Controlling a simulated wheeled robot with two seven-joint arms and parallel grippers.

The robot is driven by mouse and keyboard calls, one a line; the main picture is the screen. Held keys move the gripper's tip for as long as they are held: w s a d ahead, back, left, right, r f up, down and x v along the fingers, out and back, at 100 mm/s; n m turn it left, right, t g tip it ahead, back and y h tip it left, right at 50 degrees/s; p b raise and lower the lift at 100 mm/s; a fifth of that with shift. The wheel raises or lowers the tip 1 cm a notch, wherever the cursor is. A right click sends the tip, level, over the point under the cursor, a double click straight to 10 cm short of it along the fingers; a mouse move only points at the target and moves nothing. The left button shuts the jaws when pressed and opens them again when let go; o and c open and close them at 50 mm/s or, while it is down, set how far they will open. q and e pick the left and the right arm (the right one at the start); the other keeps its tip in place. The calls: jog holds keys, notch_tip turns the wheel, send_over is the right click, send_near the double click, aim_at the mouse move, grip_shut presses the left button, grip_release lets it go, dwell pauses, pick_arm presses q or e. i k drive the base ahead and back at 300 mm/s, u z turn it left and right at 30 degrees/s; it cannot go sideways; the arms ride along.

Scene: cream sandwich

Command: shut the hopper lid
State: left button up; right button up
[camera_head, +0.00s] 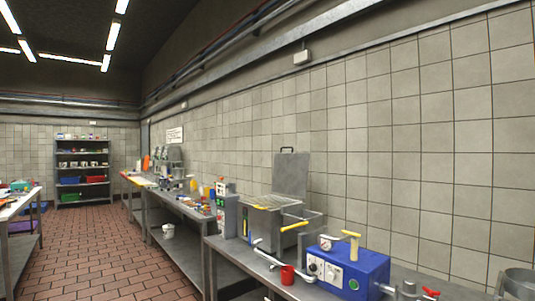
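A grey metal panel with a dark handle on top, which looks like the hopper lid (291,174), stands raised and nearly upright against the tiled wall. It is at the back of a grey metal box, apparently the hopper (285,238), on the right-hand bench. The box's top is open, with a yellowish grid or rack (267,202) across it. A yellow-ended handle sticks out at its front. Neither of my grippers shows in the head view.
A blue machine (362,277) with knobs and a yellow-topped lever stands right of the box. The brick floor (110,255) is clear at left.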

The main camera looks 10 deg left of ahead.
aim_at(290, 172)
jog(key=u, duration=0.7)
jog(key=i, duration=0.8)
jog(key=u, duration=0.75)
jog(key=i, duration=0.85)
jog(key=z, duration=0.65)
jog(key=i, duration=0.8)
jog(key=z, duration=0.75)
